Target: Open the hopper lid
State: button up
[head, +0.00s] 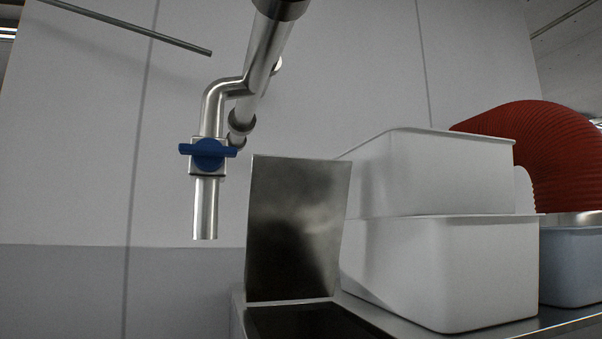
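The hopper lid (296,228) is a flat, shiny metal panel. It stands upright, leaning slightly back, at the rear edge of a dark opening (312,322) at the bottom of the head view. The lid stands raised off this opening, whose lower part is cut off by the frame edge. My gripper is not in view, so its place relative to the lid is not shown.
A steel pipe with a blue valve handle (208,153) hangs left of and above the lid. Two stacked white bins (470,270) stand close at its right on a metal surface. A grey-blue bin (572,265) and a red ribbed hose (540,150) are farther right.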

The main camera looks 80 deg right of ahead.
aim_at(296, 209)
jog(key=i+z, duration=0.15)
jog(key=z, duration=0.25)
jog(key=i+z, duration=0.1)
jog(key=z, duration=0.35)
jog(key=i+j+z, duration=0.1)
jog(key=z, duration=0.3)
